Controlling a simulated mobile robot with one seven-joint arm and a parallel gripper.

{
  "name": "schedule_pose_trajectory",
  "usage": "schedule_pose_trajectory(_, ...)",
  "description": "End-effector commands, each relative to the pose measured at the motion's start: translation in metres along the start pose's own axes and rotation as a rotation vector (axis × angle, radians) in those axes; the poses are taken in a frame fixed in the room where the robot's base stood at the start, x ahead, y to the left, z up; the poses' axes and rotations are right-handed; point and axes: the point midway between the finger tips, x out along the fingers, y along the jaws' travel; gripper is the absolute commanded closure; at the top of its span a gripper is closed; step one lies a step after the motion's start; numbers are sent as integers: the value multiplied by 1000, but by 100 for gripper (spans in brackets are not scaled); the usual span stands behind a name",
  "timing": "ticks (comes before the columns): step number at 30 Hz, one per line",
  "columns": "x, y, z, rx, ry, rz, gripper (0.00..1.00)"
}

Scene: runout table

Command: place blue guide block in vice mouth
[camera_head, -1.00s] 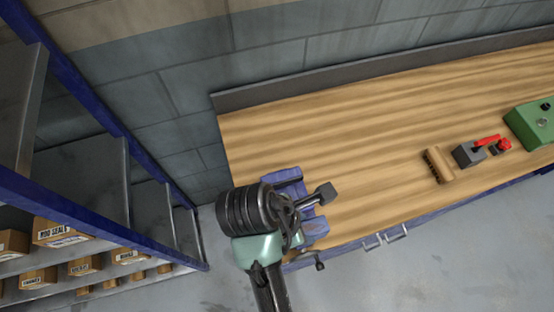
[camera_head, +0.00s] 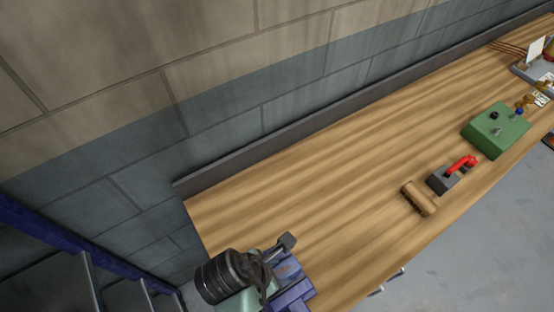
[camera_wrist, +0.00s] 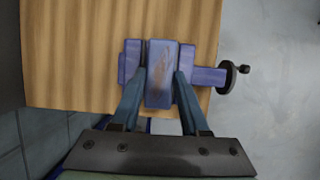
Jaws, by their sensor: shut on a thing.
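The blue guide block (camera_wrist: 160,92), with a brownish smear on its top, stands between my fingers in the wrist view. My gripper (camera_wrist: 160,76) is shut on it, one finger along each side. The blue vice (camera_wrist: 208,76) lies under it at the table's edge, its round dark handle at the right. The block lines up between the vice's two jaws; from above I cannot tell how deep it sits. In the head view my gripper (camera_head: 264,272) is over the vice (camera_head: 296,291) at the table's near left end, and my wrist hides the block.
The wooden table (camera_head: 330,195) is clear to the right of the vice. Farther along are a brown wooden piece (camera_head: 419,198), a grey block with a red lever (camera_head: 443,180) and a green box (camera_head: 497,130). A wall (camera_head: 300,75) runs behind, and shelving (camera_head: 85,290) stands at left.

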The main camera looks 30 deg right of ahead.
Motion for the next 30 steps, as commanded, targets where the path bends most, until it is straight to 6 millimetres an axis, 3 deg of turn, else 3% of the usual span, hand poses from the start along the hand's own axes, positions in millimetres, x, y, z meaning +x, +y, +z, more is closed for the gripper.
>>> schedule_pose_trajectory(9,34,0,-14,-1,0,0,100)
schedule_pose_trajectory(21,39,0,-16,1,0,1,100)
schedule_pose_trajectory(22,39,-1,-17,0,1,-1,52)
schedule_pose_trajectory(26,39,-1,-17,0,1,-1,28)
schedule_pose_trajectory(30,39,-1,-16,0,1,-1,25)
